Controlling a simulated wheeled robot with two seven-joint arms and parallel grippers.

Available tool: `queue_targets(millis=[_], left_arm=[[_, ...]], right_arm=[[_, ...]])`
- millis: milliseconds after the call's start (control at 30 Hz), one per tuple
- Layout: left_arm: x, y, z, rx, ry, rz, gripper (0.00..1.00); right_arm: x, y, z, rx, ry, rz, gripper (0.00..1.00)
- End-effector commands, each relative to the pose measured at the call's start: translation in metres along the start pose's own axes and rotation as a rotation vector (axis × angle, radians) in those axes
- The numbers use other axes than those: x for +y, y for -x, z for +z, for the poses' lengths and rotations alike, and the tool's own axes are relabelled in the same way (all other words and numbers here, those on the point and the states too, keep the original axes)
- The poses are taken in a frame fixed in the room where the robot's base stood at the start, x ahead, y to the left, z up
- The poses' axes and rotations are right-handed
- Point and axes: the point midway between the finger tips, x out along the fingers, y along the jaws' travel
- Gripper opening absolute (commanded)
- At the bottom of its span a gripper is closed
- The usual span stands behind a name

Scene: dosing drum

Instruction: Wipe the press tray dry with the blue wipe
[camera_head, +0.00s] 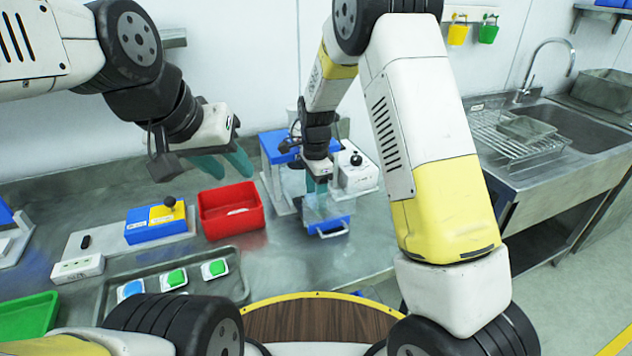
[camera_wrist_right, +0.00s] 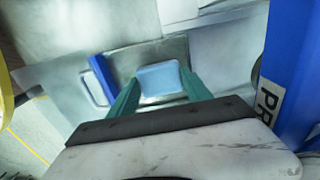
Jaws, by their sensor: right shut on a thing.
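The press tray has a blue front with a handle (camera_head: 332,226) in the head view, at the foot of the press. In the right wrist view its grey floor (camera_wrist_right: 150,55) lies beyond my fingers. My right gripper (camera_head: 318,186) points down over the tray. In the right wrist view, this gripper (camera_wrist_right: 160,90) is shut on the light blue wipe (camera_wrist_right: 160,78), which is over the tray floor. I cannot tell if it touches the floor. My left gripper (camera_head: 224,163) hangs empty over the bench, its teal fingers apart.
The blue press frame (camera_wrist_right: 292,80) stands close beside my right gripper. A red bin (camera_head: 231,210) is left of the tray. A metal tray (camera_head: 235,285) with several small pads and a blue-yellow block (camera_head: 157,224) are further left. The sink (camera_head: 580,125) is at right.

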Motion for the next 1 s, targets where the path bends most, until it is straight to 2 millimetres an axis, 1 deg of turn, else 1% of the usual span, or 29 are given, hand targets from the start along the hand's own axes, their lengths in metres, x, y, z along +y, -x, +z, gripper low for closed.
queue_targets(millis=[33, 300, 400, 567, 833, 1000], left_arm=[[0.0, 0.0, 0.0, 0.0, 0.0, 0.0, 0.36], [0.0, 0.0, 0.0, 0.0, 0.0, 0.0, 0.36], [0.0, 0.0, 0.0, 0.0, 0.0, 0.0, 0.36], [0.0, 0.0, 0.0, 0.0, 0.0, 0.0, 0.36], [0.0, 0.0, 0.0, 0.0, 0.0, 0.0, 0.36], [0.0, 0.0, 0.0, 0.0, 0.0, 0.0, 0.36]], right_arm=[[-0.007, 0.001, -0.001, 0.005, -0.006, -0.018, 0.25], [-0.007, -0.002, 0.013, 0.004, -0.003, -0.017, 0.25], [-0.007, -0.002, 0.014, 0.002, 0.0, -0.017, 0.25], [-0.007, -0.003, 0.009, 0.001, 0.002, -0.017, 0.25], [-0.007, -0.004, -0.009, 0.004, -0.005, -0.016, 0.25], [-0.006, -0.005, -0.012, 0.007, -0.011, -0.016, 0.25]])
